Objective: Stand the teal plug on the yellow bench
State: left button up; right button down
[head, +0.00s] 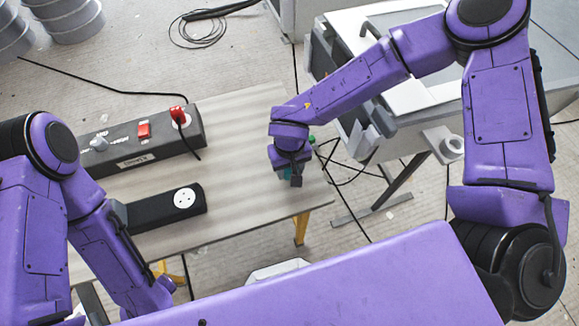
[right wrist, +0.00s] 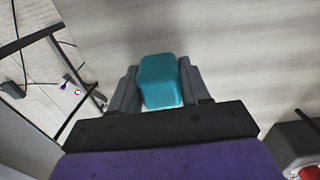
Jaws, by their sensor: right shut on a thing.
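The teal plug (right wrist: 160,80) is between the fingers of my right gripper in the right wrist view. My right gripper (right wrist: 160,88) is shut on it, with one finger on each side. In the head view my right gripper (head: 290,178) is at the right end of the bench (head: 245,205), which has a pale wood-grain top and yellow legs. Only a little teal shows there beside the dark fingers. I cannot tell whether the plug touches the bench top. My left arm comes in at the lower left; its gripper is not seen.
A long dark power box (head: 150,140) with a red switch and a red plug lies along the back of the bench. A shorter black socket block (head: 165,208) lies in front. Cables trail on the floor. The bench top between the blocks and my right gripper is clear.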

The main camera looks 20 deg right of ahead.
jog(key=shift+f, duration=0.15)
jog(key=c, duration=0.5)
grip_release()
jog(key=shift+r, duration=0.2)
notch_tip(320, 180, up, 12)
jog(key=shift+p, duration=0.75)
jog(key=shift+f, duration=0.1)
